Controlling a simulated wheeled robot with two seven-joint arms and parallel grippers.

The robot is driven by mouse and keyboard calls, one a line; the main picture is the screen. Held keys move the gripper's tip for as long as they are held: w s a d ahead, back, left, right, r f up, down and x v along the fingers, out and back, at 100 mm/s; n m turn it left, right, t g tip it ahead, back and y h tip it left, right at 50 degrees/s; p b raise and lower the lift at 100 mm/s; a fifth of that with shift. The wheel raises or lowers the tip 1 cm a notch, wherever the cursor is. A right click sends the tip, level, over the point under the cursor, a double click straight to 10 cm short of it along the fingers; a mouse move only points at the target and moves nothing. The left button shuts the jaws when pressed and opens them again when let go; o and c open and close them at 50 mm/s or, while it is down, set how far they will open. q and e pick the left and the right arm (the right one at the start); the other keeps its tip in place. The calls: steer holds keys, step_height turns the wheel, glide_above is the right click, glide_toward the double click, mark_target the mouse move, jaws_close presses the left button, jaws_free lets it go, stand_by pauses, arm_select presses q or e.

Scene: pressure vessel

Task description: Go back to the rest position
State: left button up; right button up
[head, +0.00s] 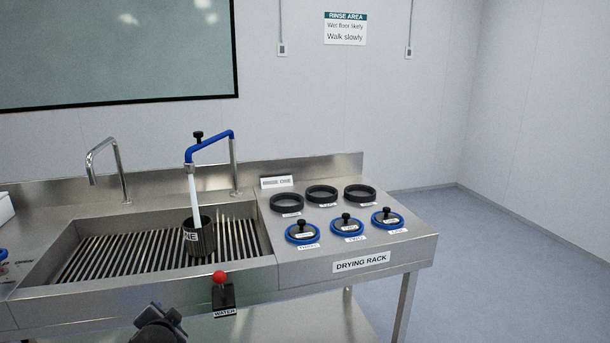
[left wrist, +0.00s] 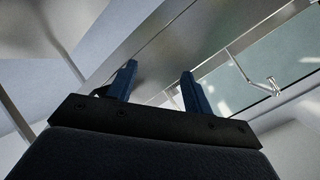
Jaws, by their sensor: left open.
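My left gripper (left wrist: 155,82) shows in the left wrist view with its two dark fingers apart and nothing between them. Beyond it are the steel front of the sink unit and a tap. In the head view a dark part of my arm (head: 158,325) shows at the bottom, below the front edge of the sink unit; its fingertips cannot be made out there. My right gripper is in neither view.
A dark cup (head: 200,238) stands on the sink's slatted grate under the blue tap (head: 212,142), with water running into it. A red-knobbed water lever (head: 220,278) sticks out at the front. The drying rack (head: 412,240) holds black rings and blue-rimmed lids. Open floor (head: 500,260) lies right.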

arm_select(q)
steer(key=s+d+f+n+g+h+p, duration=0.1)
steer(key=s+d+f+g+h, duration=0.1)
steer(key=s+d+f, duration=0.4)
steer(key=s+d+f+n+g+h+p, duration=0.1)
steer(key=s+d+f+g, duration=0.3)
steer(key=s, duration=1.3)
steer(key=s+d+f+n+g+h+p, duration=0.2)
steer(key=s+d+f+g+h, duration=0.1)
steer(key=s+d+f, duration=0.6)
steer(key=s+f, duration=0.2)
steer(key=shift+s+n, duration=0.3)
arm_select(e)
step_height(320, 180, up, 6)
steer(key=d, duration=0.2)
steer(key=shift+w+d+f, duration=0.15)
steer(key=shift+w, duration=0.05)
